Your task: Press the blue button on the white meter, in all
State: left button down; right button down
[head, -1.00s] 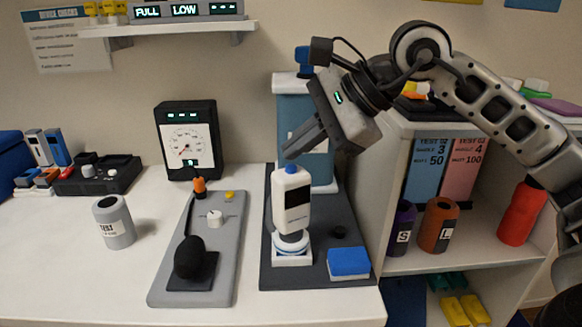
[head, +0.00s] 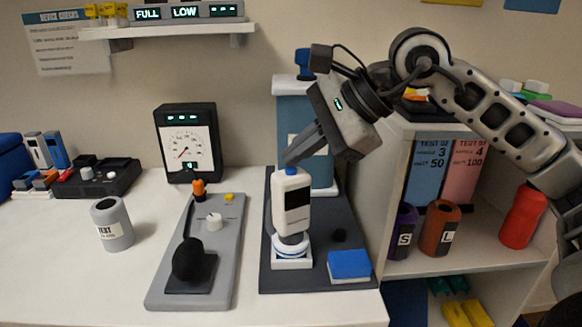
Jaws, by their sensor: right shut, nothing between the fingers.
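The white meter (head: 291,205) stands upright on a white stand on the dark mat (head: 335,210), with a dark screen on its face. Its blue button (head: 291,171) is on top. My right gripper (head: 292,160) is shut and empty. It slants down from the upper right, and its fingertips are right at the blue button, just above or touching it; I cannot tell whether the button is pressed. My left gripper is not in view.
A blue block (head: 349,264) lies on the mat, right of the meter. A grey panel (head: 208,255) with a black round-headed lever is at left. A blue-grey container (head: 306,110) stands behind the meter. A shelf unit (head: 440,262) is at right.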

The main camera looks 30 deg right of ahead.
jog(key=shift+f, duration=0.25)
jog(key=shift+r, duration=0.1)
jog(key=shift+r+p, duration=0.7)
jog(key=shift+r, duration=0.2)
jog(key=shift+r, duration=0.1)
notch_tip(320, 180, up, 5)
jog(key=p, duration=0.4)
